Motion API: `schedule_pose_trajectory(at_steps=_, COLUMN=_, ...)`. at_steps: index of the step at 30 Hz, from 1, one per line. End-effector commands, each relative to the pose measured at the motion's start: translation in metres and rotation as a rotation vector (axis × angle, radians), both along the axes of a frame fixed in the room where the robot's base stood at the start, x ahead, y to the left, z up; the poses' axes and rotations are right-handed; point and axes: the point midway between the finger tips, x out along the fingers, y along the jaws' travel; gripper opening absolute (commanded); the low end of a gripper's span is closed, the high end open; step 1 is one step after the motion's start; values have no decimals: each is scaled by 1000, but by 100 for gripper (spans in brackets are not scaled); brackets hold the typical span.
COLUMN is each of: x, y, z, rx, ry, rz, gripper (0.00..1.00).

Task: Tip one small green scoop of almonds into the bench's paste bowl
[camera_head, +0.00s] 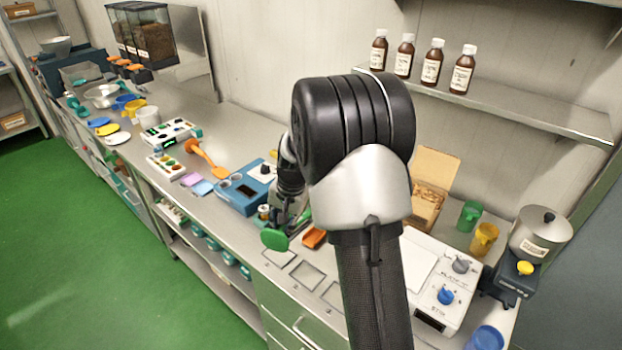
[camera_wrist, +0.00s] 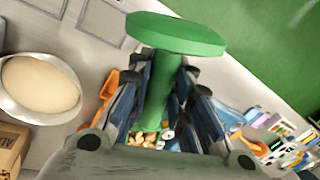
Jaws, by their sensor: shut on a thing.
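My gripper (camera_wrist: 160,75) is shut on a green scoop (camera_wrist: 178,35). In the wrist view, its green shaft lies between the fingers and its broad, flat round end sticks out beyond them. In the head view, the green round end (camera_head: 274,240) hangs over the bench's front part; my gripper (camera_head: 283,222) is partly hidden by my arm. I cannot see inside the scoop. A metal bowl of beige paste (camera_wrist: 42,84) stands at the left in the wrist view, apart from the scoop; my arm hides it in the head view. Small brown, almond-like pieces (camera_wrist: 143,139) show between the fingers.
An orange scoop (camera_head: 314,237) lies close to my gripper. A blue device (camera_head: 247,195) stands to its left. An open cardboard box (camera_head: 428,200), green cup (camera_head: 470,216), yellow cup (camera_head: 485,239) and lidded pot (camera_head: 540,235) stand at the right. Square outlines mark the bench front.

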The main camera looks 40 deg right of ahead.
Motion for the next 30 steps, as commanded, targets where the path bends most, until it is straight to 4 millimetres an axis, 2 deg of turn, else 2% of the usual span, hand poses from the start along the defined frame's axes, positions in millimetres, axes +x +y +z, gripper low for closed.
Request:
schedule_pose_trajectory(at_steps=1, x=6, y=-11, z=5, rx=1, ry=1, rz=-118, gripper=0)
schedule_pose_trajectory(at_steps=6, x=24, y=-44, z=8, rx=6, ry=-1, rz=-523, gripper=0)
schedule_pose_trajectory(at_steps=18, x=56, y=-115, z=12, rx=15, ry=-15, rz=-1377, gripper=0)
schedule_pose_trajectory(at_steps=24, x=64, y=-139, z=13, rx=19, ry=-23, rz=-1663, gripper=0)
schedule_pose_trajectory(at_steps=30, x=64, y=-146, z=8, rx=35, ry=-27, rz=-1762, gripper=0)
